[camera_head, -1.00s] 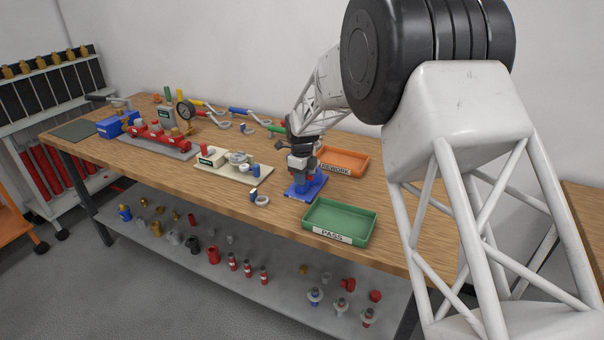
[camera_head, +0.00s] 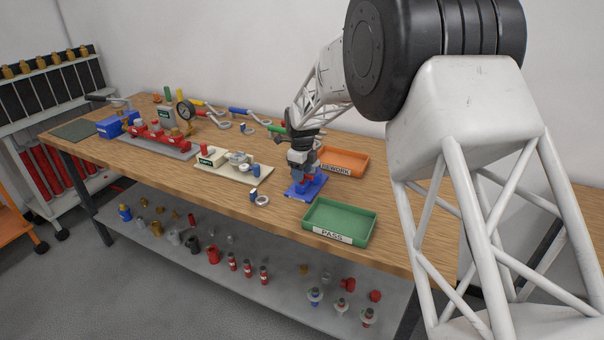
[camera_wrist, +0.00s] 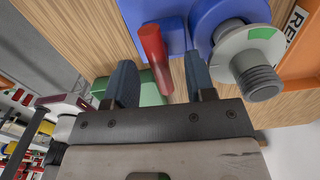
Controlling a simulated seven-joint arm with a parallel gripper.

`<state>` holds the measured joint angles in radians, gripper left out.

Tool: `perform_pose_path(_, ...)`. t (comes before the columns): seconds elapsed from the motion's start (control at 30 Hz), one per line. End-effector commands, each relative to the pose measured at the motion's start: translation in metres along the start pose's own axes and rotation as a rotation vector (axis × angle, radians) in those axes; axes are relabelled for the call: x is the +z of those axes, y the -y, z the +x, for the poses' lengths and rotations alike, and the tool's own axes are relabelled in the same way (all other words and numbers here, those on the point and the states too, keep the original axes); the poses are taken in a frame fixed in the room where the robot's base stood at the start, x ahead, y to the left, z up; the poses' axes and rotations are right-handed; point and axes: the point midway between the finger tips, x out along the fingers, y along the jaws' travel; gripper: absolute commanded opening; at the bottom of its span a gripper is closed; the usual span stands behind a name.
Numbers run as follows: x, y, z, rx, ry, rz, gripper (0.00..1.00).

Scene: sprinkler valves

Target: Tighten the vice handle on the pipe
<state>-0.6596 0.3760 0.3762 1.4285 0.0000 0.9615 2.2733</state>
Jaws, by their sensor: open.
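A blue vice (camera_head: 303,188) stands on the wooden bench between the trays. In the wrist view, its blue body (camera_wrist: 160,13) carries a red handle (camera_wrist: 152,45). A grey threaded pipe piece (camera_wrist: 255,72) with a green mark sits in its round blue part at the right. My gripper (camera_head: 302,172) is over the vice. In the wrist view, my gripper (camera_wrist: 159,64) is open, and the red handle reaches between the two blue-grey fingers with gaps visible on both sides. Contact with the handle is not visible. The gripper hides part of the vice in the head view.
A green PASS tray (camera_head: 338,239) is in front and an orange REWORK tray (camera_head: 350,153) behind. A cream board (camera_head: 258,178) with fittings is to the left. A grey ring (camera_head: 262,201) lies nearby. A red pipe assembly (camera_head: 160,135) is farther left.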

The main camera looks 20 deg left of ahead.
Motion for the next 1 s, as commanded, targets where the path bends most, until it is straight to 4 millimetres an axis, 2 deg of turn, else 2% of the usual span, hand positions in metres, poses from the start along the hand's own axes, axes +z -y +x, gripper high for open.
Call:
perform_pose_path(0.5, 0.0, 0.0, -0.035, -0.001, 0.001, 0.0, 0.5)
perform_pose_path(1.0, 0.0, 0.0, -0.038, -0.001, 0.0, 0.0, 0.5)
